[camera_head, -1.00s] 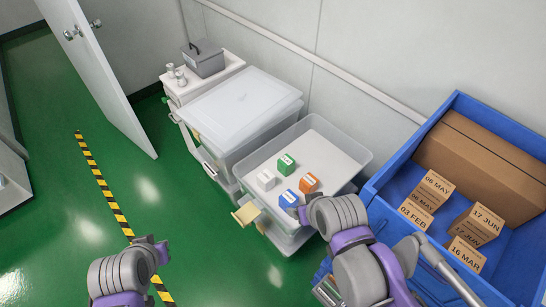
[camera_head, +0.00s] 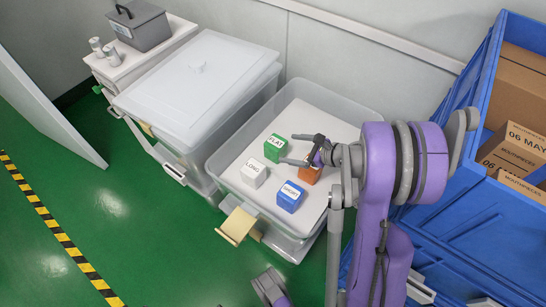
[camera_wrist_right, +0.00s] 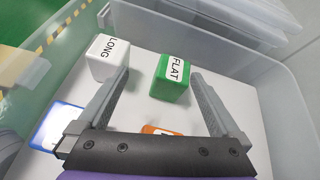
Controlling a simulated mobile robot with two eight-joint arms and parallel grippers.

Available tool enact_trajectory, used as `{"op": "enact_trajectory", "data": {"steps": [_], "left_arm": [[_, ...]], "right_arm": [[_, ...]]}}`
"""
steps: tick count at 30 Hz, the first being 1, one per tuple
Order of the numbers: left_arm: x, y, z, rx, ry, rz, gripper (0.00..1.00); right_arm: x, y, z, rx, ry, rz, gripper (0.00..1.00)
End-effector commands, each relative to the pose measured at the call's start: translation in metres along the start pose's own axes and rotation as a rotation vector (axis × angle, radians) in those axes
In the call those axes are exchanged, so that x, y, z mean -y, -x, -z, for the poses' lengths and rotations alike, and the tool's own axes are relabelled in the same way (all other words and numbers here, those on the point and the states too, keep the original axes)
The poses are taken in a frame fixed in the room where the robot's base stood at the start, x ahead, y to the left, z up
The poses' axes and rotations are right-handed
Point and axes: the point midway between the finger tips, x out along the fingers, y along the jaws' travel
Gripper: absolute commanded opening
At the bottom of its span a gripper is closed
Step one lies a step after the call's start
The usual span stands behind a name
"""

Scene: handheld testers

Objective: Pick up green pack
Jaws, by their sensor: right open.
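The green pack (camera_head: 275,149), labelled FLAT, stands in the clear open bin (camera_head: 225,167). In the right wrist view the green pack (camera_wrist_right: 170,80) lies ahead between the finger lines, nearer the right finger. My right gripper (camera_head: 296,150) is open and empty, just right of the green pack, with its fingers pointing towards it. Its two fingers also show apart in the right wrist view (camera_wrist_right: 159,76). A small part of my left arm shows at the bottom edge; the left gripper is not seen.
Beside the green pack are a white LONG pack (camera_head: 254,174), a blue pack (camera_head: 290,197) and an orange pack (camera_head: 308,174) partly under my right gripper. A lidded clear bin (camera_head: 200,80) stands left. A blue crate (camera_head: 450,215) with cardboard boxes (camera_head: 515,150) is right.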

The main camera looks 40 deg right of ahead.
Motion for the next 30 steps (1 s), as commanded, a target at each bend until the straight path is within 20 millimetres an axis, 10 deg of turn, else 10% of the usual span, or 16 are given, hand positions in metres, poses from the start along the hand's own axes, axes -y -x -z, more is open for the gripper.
{"op": "enact_trajectory", "data": {"steps": [6, 30], "left_arm": [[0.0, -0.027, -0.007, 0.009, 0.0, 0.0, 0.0], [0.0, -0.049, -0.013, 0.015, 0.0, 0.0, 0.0]], "right_arm": [[0.025, -0.003, 0.038, 0.084, -0.196, 0.058, 1.0], [0.029, -0.094, 0.027, 0.094, -0.214, 0.058, 1.0]]}}
